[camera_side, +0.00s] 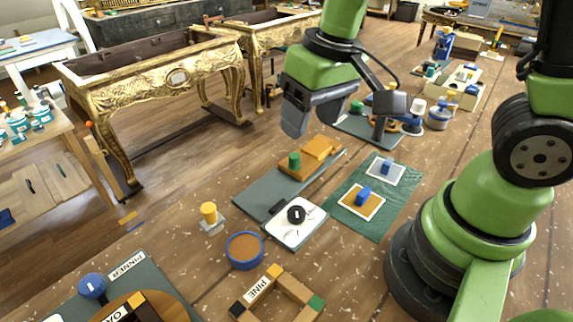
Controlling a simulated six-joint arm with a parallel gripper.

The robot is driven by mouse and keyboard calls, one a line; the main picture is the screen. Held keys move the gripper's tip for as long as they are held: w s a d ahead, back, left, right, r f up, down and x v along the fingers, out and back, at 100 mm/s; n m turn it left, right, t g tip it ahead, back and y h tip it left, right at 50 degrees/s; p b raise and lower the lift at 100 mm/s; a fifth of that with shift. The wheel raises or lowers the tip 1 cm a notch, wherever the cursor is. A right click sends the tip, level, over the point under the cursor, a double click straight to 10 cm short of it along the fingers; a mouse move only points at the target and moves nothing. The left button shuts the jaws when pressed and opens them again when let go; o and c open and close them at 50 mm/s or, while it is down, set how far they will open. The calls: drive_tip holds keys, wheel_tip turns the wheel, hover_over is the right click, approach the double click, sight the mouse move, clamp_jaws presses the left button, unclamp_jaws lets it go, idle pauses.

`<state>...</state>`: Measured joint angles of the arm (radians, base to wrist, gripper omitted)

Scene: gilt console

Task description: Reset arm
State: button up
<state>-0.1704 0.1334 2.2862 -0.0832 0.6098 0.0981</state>
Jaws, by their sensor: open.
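My gripper (340,112) hangs from the green arm above the wooden work table, at the upper middle of the view. Its two dark grey jaws are apart, one at the left and one at the right, and I see nothing held between them. It is well above the table, roughly over the far end of a grey board (262,196) that carries an orange block (317,147) and a green cylinder (295,160). The jaw tips touch nothing that I can see.
A green mat (345,220) with blue-knobbed pieces lies in front of my base. A white tile with a black disc (296,214), a blue-rimmed round tray (246,263) and a wooden frame (268,276) stand nearer. Gilt consoles (150,85) stand beyond the table's left edge.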

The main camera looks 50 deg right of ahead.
drive_tip(key=s+d+r+m+t+y, duration=0.1)
drive_tip(key=s+d+r+m+t, duration=0.1)
drive_tip(key=s+r+t, duration=0.3)
drive_tip(key=a+v, duration=0.1)
drive_tip(key=v, duration=0.6)
drive_tip(key=shift+s, duration=0.25)
